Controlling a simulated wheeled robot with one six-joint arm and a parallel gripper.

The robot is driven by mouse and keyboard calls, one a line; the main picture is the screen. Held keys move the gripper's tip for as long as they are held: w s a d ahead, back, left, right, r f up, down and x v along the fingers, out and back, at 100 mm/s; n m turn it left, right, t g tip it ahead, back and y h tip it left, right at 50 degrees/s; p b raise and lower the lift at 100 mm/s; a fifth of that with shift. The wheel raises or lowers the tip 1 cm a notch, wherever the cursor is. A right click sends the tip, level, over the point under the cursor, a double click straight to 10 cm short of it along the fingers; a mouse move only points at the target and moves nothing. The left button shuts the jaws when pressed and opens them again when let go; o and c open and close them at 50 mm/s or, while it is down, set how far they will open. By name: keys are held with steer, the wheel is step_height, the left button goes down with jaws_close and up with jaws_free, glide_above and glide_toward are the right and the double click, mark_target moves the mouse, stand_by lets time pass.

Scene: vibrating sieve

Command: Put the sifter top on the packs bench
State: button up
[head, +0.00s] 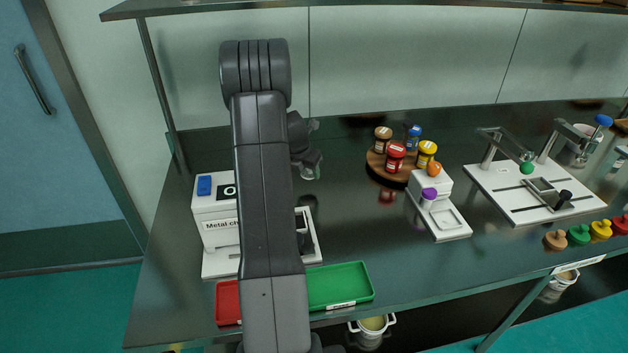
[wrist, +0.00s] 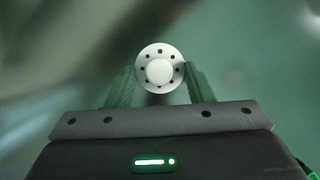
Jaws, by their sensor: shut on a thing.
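The sifter top (wrist: 159,71) is a pale round disc with a ring of small dark holes and a plain white centre. In the wrist view it sits between the two green-tinted fingers of my gripper (wrist: 159,88), which is shut on it. In the head view my gripper (head: 308,168) hangs over the back left of the dark glossy bench (head: 340,225), and a small pale piece shows at its tips. The gap to the bench top is hard to judge. Which bench is the packs bench is not marked in view.
A white metal-check box (head: 215,212) stands at left, partly hidden by my arm. A red tray (head: 228,302) and a green tray (head: 340,284) lie in front. A round wooden stand (head: 378,165) holds several jars. A white board with fixtures (head: 515,207) is at right. A shelf (head: 400,3) runs above.

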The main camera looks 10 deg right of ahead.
mark_target(306, 177)
steer(key=shift+f, duration=2.3)
steer(key=shift+f, duration=0.15)
steer(key=o, duration=0.9)
steer(key=shift+o, duration=0.2)
steer(key=shift+s+a+r, duration=0.1)
steer(key=shift+a+r, duration=0.05)
steer(key=shift+r, duration=0.5)
steer(key=v, duration=1.1)
steer(key=shift+s, duration=0.15)
